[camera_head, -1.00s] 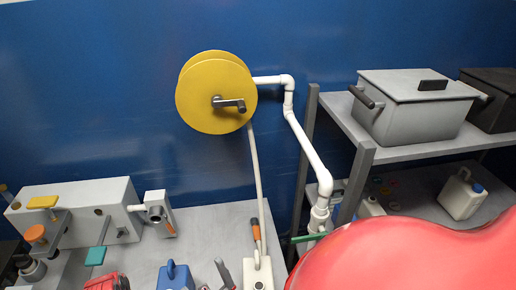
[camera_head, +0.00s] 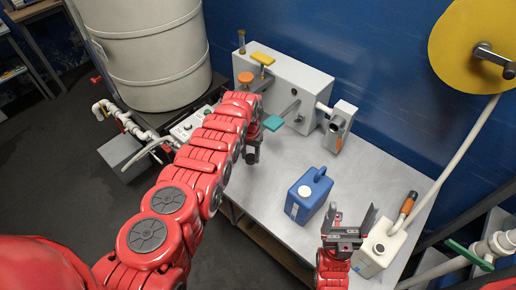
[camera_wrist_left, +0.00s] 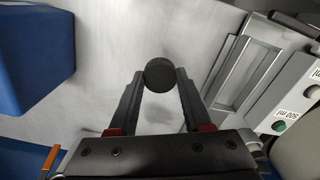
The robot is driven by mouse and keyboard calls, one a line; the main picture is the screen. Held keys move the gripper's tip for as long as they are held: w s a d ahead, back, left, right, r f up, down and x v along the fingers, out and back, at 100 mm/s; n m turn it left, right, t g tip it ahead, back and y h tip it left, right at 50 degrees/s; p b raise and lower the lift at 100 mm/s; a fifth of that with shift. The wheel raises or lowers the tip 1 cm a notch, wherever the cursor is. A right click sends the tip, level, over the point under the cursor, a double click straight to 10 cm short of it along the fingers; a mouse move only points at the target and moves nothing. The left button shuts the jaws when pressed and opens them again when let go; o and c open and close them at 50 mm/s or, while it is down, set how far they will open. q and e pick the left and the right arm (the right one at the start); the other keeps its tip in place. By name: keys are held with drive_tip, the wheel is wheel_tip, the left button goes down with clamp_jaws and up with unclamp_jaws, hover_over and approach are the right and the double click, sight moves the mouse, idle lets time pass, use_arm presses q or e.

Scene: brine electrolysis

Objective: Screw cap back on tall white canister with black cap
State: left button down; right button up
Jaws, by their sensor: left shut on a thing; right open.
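A white canister (camera_head: 376,252) stands at the right front of the grey table, with a dark round spot on its top. I cannot tell whether that spot is an open mouth or a cap. My left gripper (camera_head: 253,160) is over the table's left part, well away from the canister. In the left wrist view its fingers (camera_wrist_left: 160,88) are shut on a black round cap (camera_wrist_left: 160,72). In the head view the cap is too small to make out. My right gripper (camera_head: 350,222) is open and empty, just left of the canister, its fingers pointing up in the picture.
A blue jug (camera_head: 308,196) stands between the two grippers. A grey machine (camera_head: 285,88) stands at the table's back. An orange-handled tool (camera_head: 405,208) is behind the canister. A white control box (camera_head: 190,125) and a large drum (camera_head: 145,50) are at left. The table's middle (camera_head: 265,190) is bare.

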use_arm(q)
drive_tip(key=shift+w+a+r, duration=0.25)
drive_tip(key=shift+a+r, duration=0.3)
drive_tip(key=shift+r, duration=0.2)
drive_tip(key=shift+w+a+r+b, duration=0.3)
drive_tip(key=shift+w+r+b, duration=0.05)
drive_tip(key=shift+r, duration=0.1)
